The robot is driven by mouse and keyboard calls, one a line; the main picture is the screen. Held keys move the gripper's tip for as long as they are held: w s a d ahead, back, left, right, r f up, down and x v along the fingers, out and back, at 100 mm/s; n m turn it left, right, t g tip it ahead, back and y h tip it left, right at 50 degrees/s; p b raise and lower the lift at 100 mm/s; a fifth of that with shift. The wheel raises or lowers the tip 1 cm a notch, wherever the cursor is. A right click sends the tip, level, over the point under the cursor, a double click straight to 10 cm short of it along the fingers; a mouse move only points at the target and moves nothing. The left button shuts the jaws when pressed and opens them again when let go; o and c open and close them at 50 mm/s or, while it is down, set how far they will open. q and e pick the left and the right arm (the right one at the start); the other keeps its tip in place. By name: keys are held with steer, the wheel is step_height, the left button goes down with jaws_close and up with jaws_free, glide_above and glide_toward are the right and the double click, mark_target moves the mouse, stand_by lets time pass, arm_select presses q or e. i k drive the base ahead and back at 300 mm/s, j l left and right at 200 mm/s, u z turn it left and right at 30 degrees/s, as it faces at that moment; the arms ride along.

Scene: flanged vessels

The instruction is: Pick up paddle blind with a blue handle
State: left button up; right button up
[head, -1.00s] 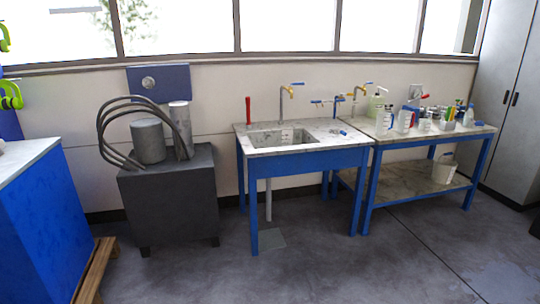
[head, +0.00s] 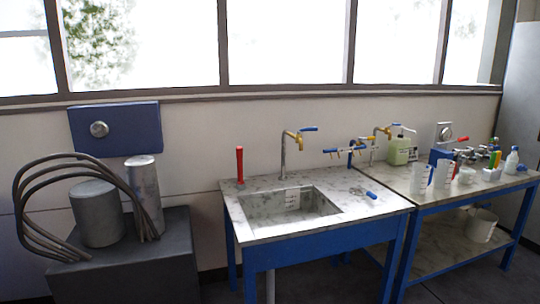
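A small item with a blue end (head: 370,195) lies on the sink table's top, right of the basin. It is too small to tell whether it is a paddle blind. Other blue handles show on the tap (head: 292,134) behind the basin and on the fittings (head: 345,150) at the table's back edge. No paddle blind can be made out for certain. Neither of my grippers is in view.
The sink table (head: 310,245) stands ahead, with an upright red-handled item (head: 240,165) at its back left. A dark grey cabinet (head: 135,265) with metal cylinders and hoses is at left. A bench (head: 440,197) with bottles and jugs is at right.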

mark_target(359, 191)
steer(key=i+j+z, duration=0.25)
steer(key=i, duration=0.2)
steer(key=i+j+z, duration=0.25)
steer(key=i+j, duration=0.05)
steer(key=i, duration=0.1)
